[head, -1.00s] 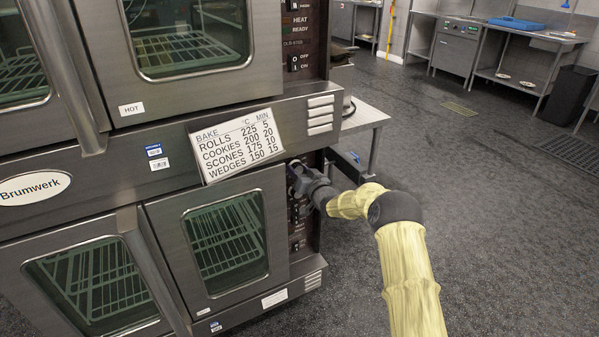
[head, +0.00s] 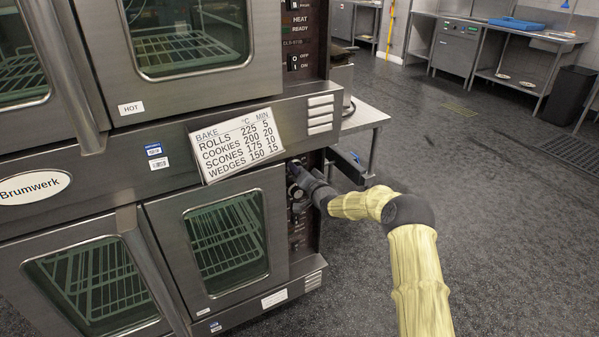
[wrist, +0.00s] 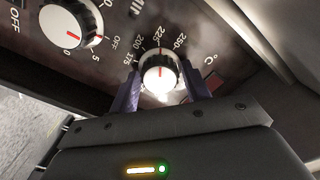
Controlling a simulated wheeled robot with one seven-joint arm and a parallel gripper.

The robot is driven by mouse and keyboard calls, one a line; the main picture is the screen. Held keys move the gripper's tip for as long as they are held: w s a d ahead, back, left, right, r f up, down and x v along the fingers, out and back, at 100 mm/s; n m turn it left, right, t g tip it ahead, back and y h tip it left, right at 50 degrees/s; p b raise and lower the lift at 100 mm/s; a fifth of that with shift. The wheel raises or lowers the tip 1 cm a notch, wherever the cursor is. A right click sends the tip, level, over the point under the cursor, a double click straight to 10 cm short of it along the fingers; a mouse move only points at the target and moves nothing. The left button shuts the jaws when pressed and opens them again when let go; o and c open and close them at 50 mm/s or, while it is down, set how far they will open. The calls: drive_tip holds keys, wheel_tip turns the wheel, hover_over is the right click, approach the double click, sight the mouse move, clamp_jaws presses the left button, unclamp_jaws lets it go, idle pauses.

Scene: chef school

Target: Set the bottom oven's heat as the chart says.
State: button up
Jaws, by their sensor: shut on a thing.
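The bake chart (head: 285,150) is stuck between the ovens. It reads rolls 225 °C, cookies 200, scones 175, wedges 150. The bottom oven (head: 164,216) has its doors closed. My gripper (head: 296,180) is at its control panel, right of the doors. In the wrist view my gripper (wrist: 160,90) has one purple finger on each side of the white-faced heat dial (wrist: 160,76) and is shut on it. The dial's red mark points up, at about 225 on the °C scale. The hand hides the lower part of the dial.
A second dial, apparently the timer (wrist: 72,30), sits left of the heat dial in the wrist view, near an OFF label. The top oven (head: 190,86) is above. A steel table (head: 366,118) stands behind the panel. Floor to the right is clear.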

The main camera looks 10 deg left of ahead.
drive_tip(key=shift+d+f, duration=0.1)
drive_tip(key=shift+f, duration=0.1)
drive_tip(key=o, duration=0.7)
drive_tip(key=shift+o, duration=0.3)
drive_tip(key=shift+r, duration=0.1)
drive_tip(key=shift+s, duration=0.15)
drive_tip(key=p+v, duration=0.1)
drive_tip(key=v, duration=1.6)
drive_tip(key=shift+d, duration=0.15)
